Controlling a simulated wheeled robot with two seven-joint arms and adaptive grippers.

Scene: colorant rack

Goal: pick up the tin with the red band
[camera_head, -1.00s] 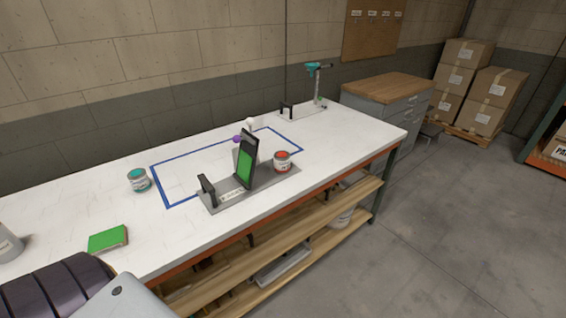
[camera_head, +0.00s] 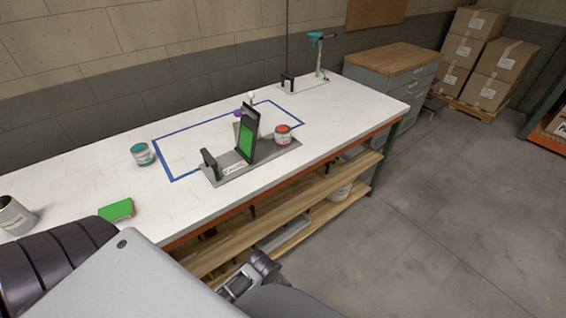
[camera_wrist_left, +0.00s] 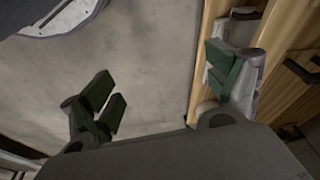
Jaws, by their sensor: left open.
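The tin with the red band (camera_head: 283,135) stands upright on the right end of a grey base plate (camera_head: 232,172) on the white bench, in the head view. My left gripper (camera_head: 249,277) shows partly at the bottom of the head view, in front of the bench near the lower shelves and well away from the tin. In the left wrist view the left gripper (camera_wrist_left: 162,85) is open, with green pads spread wide and nothing between them. The tin is not in the wrist view. My right gripper is not in view.
A teal tin (camera_head: 143,154) stands at the left of the blue outline. A black stand with a green panel (camera_head: 246,137) rises just left of the red tin. A green block (camera_head: 116,209) and a grey container (camera_head: 14,216) sit near the front left. Wooden shelves (camera_head: 300,218) lie under the bench.

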